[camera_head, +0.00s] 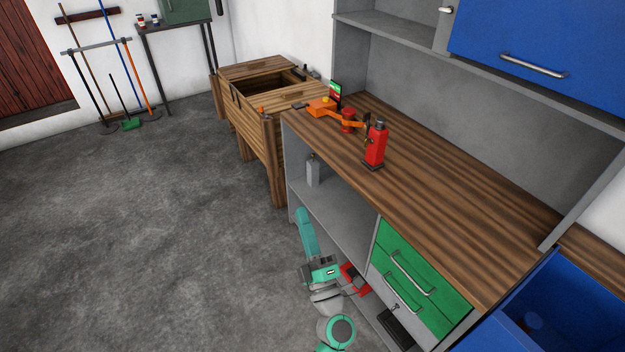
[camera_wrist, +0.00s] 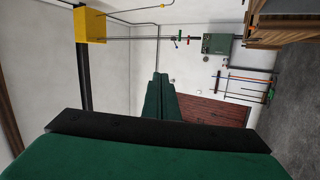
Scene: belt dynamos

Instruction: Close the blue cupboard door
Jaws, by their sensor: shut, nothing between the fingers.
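A blue cupboard door (camera_head: 560,45) with a silver bar handle (camera_head: 533,66) is at the upper right of the head view, on the grey upper cabinet. It looks flush or nearly so, but its right side runs out of the picture and I cannot tell whether it is fully shut. A second blue unit (camera_head: 575,300) at the lower right shows an open blue inside. My gripper (camera_wrist: 160,95) is shut and empty in the wrist view, pointing toward a far wall. No cupboard door shows clearly there. I cannot make out my fingertips in the head view.
A wooden worktop (camera_head: 440,185) carries a red bottle-like tool (camera_head: 375,147) and an orange clamp-like tool (camera_head: 320,108). Green drawers (camera_head: 415,275) are below. A wooden chest (camera_head: 255,95) stands beyond. The grey floor (camera_head: 130,230) at left is clear.

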